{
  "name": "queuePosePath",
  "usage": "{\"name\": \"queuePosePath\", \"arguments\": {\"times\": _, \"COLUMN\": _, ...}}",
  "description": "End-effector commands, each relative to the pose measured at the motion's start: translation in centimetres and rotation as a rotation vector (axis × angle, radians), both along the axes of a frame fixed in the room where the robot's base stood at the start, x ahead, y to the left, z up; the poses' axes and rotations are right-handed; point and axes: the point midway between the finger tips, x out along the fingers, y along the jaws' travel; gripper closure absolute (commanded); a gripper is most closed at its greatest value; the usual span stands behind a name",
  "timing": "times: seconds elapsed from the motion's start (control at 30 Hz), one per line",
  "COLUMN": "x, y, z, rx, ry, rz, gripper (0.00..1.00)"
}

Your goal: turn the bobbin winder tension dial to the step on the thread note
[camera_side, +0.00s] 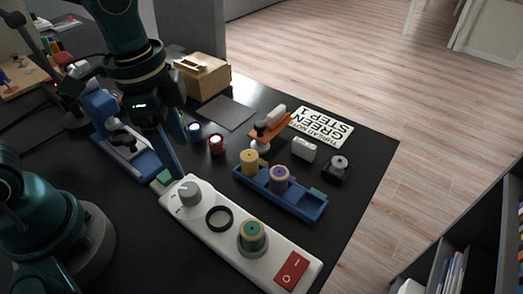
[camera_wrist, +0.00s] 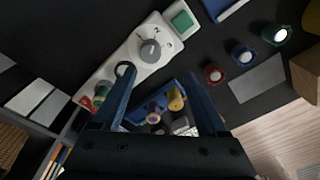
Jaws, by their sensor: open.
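The white bobbin winder (camera_side: 235,240) lies along the front of the black table. Its round grey tension dial (camera_side: 188,193) is at the left end and also shows in the wrist view (camera_wrist: 149,50). Small marks surround the dial, but I cannot tell its setting. The thread note (camera_side: 322,126) is a white card, upside down in the side view, reading "THREAD NOTE GREEN STEP 1". A green spool (camera_side: 252,235) stands on the winder. My gripper (camera_wrist: 158,82) is open and empty above the table, near the dial and apart from it.
A blue tray (camera_side: 310,212) holds a yellow spool (camera_side: 249,162) and a purple spool (camera_side: 279,178) behind the winder. A black ring (camera_side: 219,218) and a red switch (camera_side: 291,270) are on the winder. A sewing machine (camera_side: 122,140) stands left; a wooden box (camera_side: 203,76) is at the back.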

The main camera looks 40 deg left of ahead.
Motion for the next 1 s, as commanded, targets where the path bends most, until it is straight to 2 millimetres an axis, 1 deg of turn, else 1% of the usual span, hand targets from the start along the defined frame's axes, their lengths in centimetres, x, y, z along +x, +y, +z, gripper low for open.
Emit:
{"name": "queuePosePath", "arguments": {"times": 0.03, "x": -0.1, "y": -0.4, "z": -0.8, "rx": 0.007, "ry": 0.037, "rz": -0.02, "gripper": 0.24}}
{"name": "queuePosePath", "arguments": {"times": 0.1, "x": -0.2, "y": -0.6, "z": -1.6, "rx": 0.013, "ry": 0.071, "rz": -0.032, "gripper": 0.24}}
{"name": "queuePosePath", "arguments": {"times": 0.23, "x": -0.6, "y": -0.9, "z": -2.5, "rx": 0.021, "ry": 0.107, "rz": -0.047, "gripper": 0.24}}
{"name": "queuePosePath", "arguments": {"times": 0.37, "x": -0.7, "y": -1.0, "z": -3.6, "rx": 0.023, "ry": 0.114, "rz": -0.05, "gripper": 0.24}}
{"name": "queuePosePath", "arguments": {"times": 0.63, "x": -0.8, "y": -1.0, "z": -6.7, "rx": 0.022, "ry": 0.112, "rz": -0.048, "gripper": 0.24}}
{"name": "queuePosePath", "arguments": {"times": 0.8, "x": -0.8, "y": -1.0, "z": -7.5, "rx": 0.021, "ry": 0.109, "rz": -0.048, "gripper": 0.24}}
{"name": "queuePosePath", "arguments": {"times": 1.0, "x": -0.7, "y": -1.0, "z": -7.5, "rx": 0.02, "ry": 0.107, "rz": -0.048, "gripper": 0.24}}
